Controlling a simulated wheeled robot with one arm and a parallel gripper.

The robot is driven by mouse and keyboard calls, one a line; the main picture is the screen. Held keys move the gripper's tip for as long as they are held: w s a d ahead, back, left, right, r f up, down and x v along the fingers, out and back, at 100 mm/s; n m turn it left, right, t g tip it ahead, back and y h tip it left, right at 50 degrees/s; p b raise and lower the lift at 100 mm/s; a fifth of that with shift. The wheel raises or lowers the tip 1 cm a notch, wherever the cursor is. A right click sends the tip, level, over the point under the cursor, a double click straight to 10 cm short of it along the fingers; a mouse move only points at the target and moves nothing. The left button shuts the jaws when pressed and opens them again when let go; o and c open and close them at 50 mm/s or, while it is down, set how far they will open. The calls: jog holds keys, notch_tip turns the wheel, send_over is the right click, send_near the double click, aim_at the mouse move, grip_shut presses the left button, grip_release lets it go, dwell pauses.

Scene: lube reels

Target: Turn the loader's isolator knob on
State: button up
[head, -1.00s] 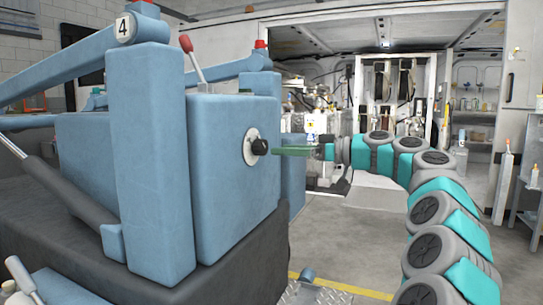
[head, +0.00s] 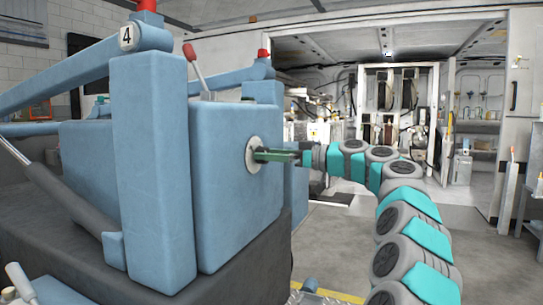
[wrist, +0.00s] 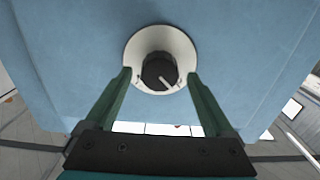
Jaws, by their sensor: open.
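The isolator knob (wrist: 159,70) is black and round with a pale pointer line. It sits in the middle of a white round plate (wrist: 180,48) on the blue loader (head: 225,170). In the wrist view the pointer slants toward the lower right. My gripper (wrist: 160,80) is open, its two green fingers on either side of the knob, with their tips over the plate's lower left and right edges. A gap shows between each finger and the knob. In the head view my gripper (head: 262,155) reaches the plate (head: 252,154) from the right and hides most of the knob.
A red-tipped lever (head: 194,60) stands on top of the loader behind the knob face. A blue loader arm marked 4 (head: 135,40) runs at the upper left. White racks with reels (head: 395,100) stand at the back. Open floor (head: 350,245) lies right of the loader.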

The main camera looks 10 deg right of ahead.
jog(key=shift+c, duration=0.3)
jog(key=c, duration=1.3)
